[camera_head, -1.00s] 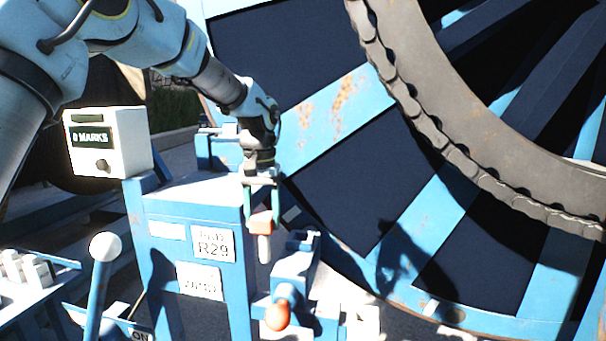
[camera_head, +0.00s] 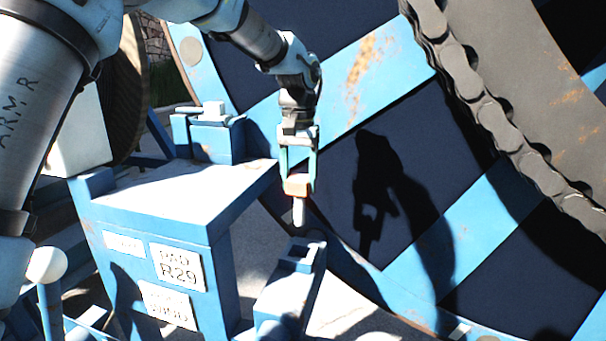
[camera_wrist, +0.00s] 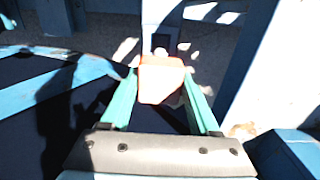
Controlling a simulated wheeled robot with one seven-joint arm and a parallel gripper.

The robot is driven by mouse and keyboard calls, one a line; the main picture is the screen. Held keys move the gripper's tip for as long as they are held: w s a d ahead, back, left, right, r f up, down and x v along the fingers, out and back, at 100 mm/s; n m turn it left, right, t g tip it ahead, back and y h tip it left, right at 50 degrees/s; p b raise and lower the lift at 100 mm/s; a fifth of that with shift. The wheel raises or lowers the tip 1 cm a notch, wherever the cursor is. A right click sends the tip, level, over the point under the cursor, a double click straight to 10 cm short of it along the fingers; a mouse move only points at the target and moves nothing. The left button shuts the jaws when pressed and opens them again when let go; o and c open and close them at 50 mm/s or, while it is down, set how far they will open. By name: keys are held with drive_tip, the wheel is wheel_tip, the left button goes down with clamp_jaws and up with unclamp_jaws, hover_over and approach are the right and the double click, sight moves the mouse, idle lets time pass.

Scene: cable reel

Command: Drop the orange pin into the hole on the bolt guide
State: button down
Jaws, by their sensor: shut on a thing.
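The orange pin has an orange head (camera_head: 297,186) and a pale metal shaft hanging down, nearly upright. My gripper (camera_head: 298,178) is shut on the head between two teal fingers. A blue block (camera_head: 290,285), which appears to be the bolt guide, stands below and slightly left of the shaft tip. The tip is apart from it, in the air. In the wrist view the orange head (camera_wrist: 161,80) sits between the fingers and hides most of the shaft. A small dark square opening shows just beyond it; I cannot tell whether it is the hole.
A blue cabinet with R29 labels (camera_head: 177,268) stands left of the guide. The large blue and dark reel (camera_head: 440,250) with its chain (camera_head: 490,115) fills the right side. A white-knobbed lever (camera_head: 47,265) is at lower left. A smaller blue fixture (camera_head: 215,138) stands behind the cabinet.

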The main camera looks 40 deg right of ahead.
drive_tip(key=b, duration=0.3)
hover_over(299, 223)
drive_tip(key=shift+w+d+f, duration=0.1)
drive_tip(key=shift+w+f, duration=0.05)
drive_tip(key=shift+f, duration=0.8)
drive_tip(key=shift+w+d+f, duration=0.1)
drive_tip(key=shift+d+f, duration=0.05)
drive_tip(key=shift+f, duration=0.75)
drive_tip(key=shift+w+d+f, duration=0.1)
drive_tip(key=shift+w+f, duration=0.05)
drive_tip(key=shift+f, duration=0.8)
drive_tip(key=shift+f, duration=0.2)
drive_tip(key=shift+f+b, duration=0.7)
drive_tip(key=shift+f, duration=0.6)
drive_tip(key=shift+f, duration=0.1)
wheel_tip(299, 223, down, 6)
drive_tip(key=b, duration=0.3)
drive_tip(key=shift+f, duration=0.15)
drive_tip(key=shift+f, duration=0.1)
idle(1.0)
drive_tip(key=shift+f, duration=0.45)
